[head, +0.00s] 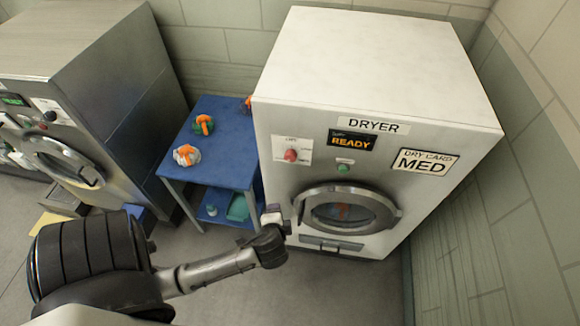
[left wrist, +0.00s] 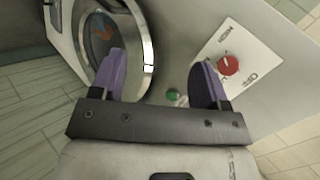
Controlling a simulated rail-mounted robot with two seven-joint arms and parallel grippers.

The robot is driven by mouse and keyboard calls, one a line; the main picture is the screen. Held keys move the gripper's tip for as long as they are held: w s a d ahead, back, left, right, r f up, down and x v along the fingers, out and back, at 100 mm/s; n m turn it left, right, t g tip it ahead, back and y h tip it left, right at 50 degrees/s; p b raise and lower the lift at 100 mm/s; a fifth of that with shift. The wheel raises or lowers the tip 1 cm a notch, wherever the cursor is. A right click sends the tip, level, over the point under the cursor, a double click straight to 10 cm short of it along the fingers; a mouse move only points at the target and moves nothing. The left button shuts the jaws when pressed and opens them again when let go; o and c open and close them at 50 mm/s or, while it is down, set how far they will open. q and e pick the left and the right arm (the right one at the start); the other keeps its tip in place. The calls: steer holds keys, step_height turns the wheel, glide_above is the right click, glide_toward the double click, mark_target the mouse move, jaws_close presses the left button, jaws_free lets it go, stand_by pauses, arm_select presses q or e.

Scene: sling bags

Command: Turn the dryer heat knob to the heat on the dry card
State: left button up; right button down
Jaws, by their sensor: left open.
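The white dryer (head: 375,60) stands at the right, with a screen (head: 352,141) reading READY. Its dry card (head: 422,162) reads MED. The red heat knob (head: 291,155) sits on a white plate left of the screen; its setting is too small to read. In the left wrist view the red knob (left wrist: 229,64) is on its plate, right of the fingers, with lettering partly legible. My left gripper (head: 272,214) is below the knob, left of the dryer's round door (head: 348,211). In the left wrist view its purple fingers (left wrist: 163,80) are apart, with nothing between them. My right gripper is not in view.
A green button (head: 344,168) is under the screen. A grey machine (head: 90,90) stands at the far left. Tiled wall closes the right side; floor in front of the dryer is clear.

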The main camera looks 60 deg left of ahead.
arm_select(q)
steer(key=w+a+r+m+t+y, duration=0.1)
steer(key=a+m+t+y, duration=0.1)
steer(key=a+m+y, duration=0.3)
steer(key=m+t+p, duration=0.3)
steer(key=m+t, duration=0.1)
steer(key=m, duration=1)
glide_toward(290, 160)
steer(key=x, duration=0.8)
steer(key=shift+r, duration=0.2)
steer(key=shift+x, duration=0.95)
steer(key=shift+c, duration=0.4)
steer(key=c, duration=0.9)
steer(key=shift+o, duration=0.2)
steer(key=shift+f+n+b, duration=0.1)
steer(key=shift+n+b, duration=0.25)
steer(key=shift+n, duration=0.05)
